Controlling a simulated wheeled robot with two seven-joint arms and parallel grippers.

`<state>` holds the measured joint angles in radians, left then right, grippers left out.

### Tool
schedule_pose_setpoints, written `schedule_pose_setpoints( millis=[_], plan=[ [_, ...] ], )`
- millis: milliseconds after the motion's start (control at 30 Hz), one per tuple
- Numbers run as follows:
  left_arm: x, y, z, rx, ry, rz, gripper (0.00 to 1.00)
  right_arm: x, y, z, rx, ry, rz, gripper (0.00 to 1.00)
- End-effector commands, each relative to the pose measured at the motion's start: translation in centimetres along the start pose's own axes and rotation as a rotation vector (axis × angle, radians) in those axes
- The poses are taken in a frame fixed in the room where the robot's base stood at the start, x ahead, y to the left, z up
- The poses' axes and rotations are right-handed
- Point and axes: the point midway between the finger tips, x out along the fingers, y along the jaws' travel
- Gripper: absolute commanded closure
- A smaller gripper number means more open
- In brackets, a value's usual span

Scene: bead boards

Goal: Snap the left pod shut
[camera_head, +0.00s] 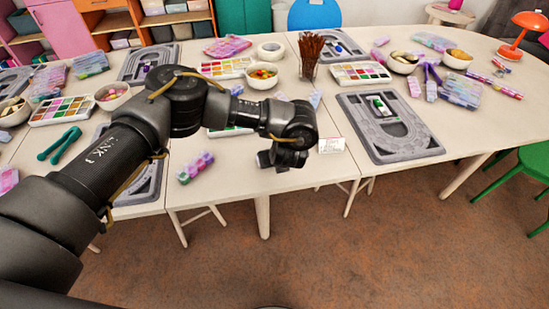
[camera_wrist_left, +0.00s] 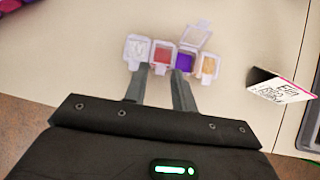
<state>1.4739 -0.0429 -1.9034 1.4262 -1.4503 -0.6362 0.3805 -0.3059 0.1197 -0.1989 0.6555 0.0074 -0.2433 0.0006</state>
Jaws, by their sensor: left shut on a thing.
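A short row of small clear pods stands on the table in the left wrist view. The leftmost pod (camera_wrist_left: 137,48) has whitish contents; I cannot tell how its lid lies. Beside it are a red pod (camera_wrist_left: 163,58), a purple pod (camera_wrist_left: 184,62) and an orange pod (camera_wrist_left: 208,67). A clear lid (camera_wrist_left: 194,37) stands raised behind the purple pod. My left gripper (camera_wrist_left: 160,71) has its fingertips at the near side of the row, around the red pod, and is shut on it. In the head view my left gripper (camera_head: 280,158) is over the table's front edge and hides the pods.
A folded printed card (camera_wrist_left: 278,86) stands right of the pods; it also shows in the head view (camera_head: 331,145). A grey bead board (camera_head: 389,125) lies further right. Bowls and paint trays fill the back.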

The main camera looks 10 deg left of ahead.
Motion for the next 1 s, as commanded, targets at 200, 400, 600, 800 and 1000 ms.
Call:
schedule_pose_setpoints(
  millis=[200, 400, 600, 800, 1000],
  plan=[
    [0.0, 0.0, 0.0, 0.000, 0.000, 0.000, 0.66, 0.0, 0.0, 0.0, 0.000, 0.001, 0.000, 0.64],
    [0.0, 0.0, 0.1, 0.000, 0.001, 0.000, 0.66, 0.0, -0.3, -0.1, 0.002, 0.002, -0.004, 0.64],
    [-0.1, 0.1, 0.6, -0.005, 0.059, 0.005, 0.66, -0.1, -1.1, -0.2, 0.005, 0.004, -0.013, 0.64],
    [-0.5, 0.1, 1.7, -0.008, 0.239, 0.006, 0.66, -0.2, -1.2, -0.3, 0.006, 0.004, -0.013, 0.64],
    [-0.5, 0.1, 2.8, -0.006, 0.439, 0.005, 0.66, -0.1, -0.8, -0.1, 0.004, 0.003, -0.010, 0.64]
  ],
)
